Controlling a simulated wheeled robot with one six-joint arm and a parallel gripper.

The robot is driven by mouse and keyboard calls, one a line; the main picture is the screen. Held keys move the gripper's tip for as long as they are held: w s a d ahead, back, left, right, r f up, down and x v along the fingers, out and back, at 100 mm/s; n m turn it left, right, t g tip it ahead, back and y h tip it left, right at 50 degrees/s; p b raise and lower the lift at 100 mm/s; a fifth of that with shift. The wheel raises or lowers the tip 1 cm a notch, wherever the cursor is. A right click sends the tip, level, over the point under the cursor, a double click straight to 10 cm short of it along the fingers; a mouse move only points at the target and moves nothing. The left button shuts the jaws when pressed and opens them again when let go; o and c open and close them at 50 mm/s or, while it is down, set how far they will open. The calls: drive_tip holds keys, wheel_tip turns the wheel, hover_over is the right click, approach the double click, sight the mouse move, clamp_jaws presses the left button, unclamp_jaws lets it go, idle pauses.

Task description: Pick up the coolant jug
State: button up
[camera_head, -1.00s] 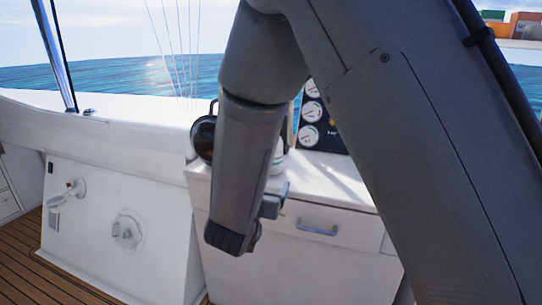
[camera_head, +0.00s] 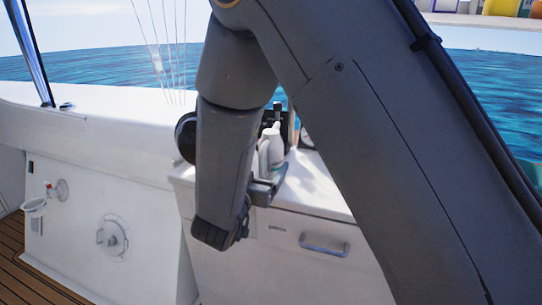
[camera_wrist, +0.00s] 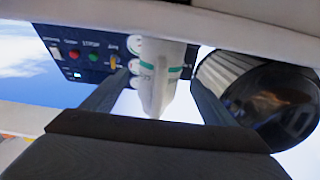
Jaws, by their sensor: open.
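The coolant jug looks to be the white container with green markings. It stands on the white counter in the head view (camera_head: 272,152), partly hidden behind my arm. In the wrist view the jug (camera_wrist: 160,62) appears upside down, between and beyond the two dark fingers. My gripper (camera_wrist: 158,80) is open, with the fingers on either side of the jug in that picture. I see no clear contact, and cannot tell how far the jug is from the fingertips.
A dark panel (camera_wrist: 85,58) with switches and gauges is behind the jug. A black round thing with a ribbed pale rim (camera_wrist: 275,95) sits close to the right finger. The white counter (camera_head: 312,188) has a drawer handle (camera_head: 324,246) on its front.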

sight(267, 160)
drive_tip(key=x, duration=0.5)
drive_tip(key=shift+w+d+r, duration=0.15)
drive_tip(key=shift+r, duration=0.2)
drive_tip(key=c, duration=1.6)
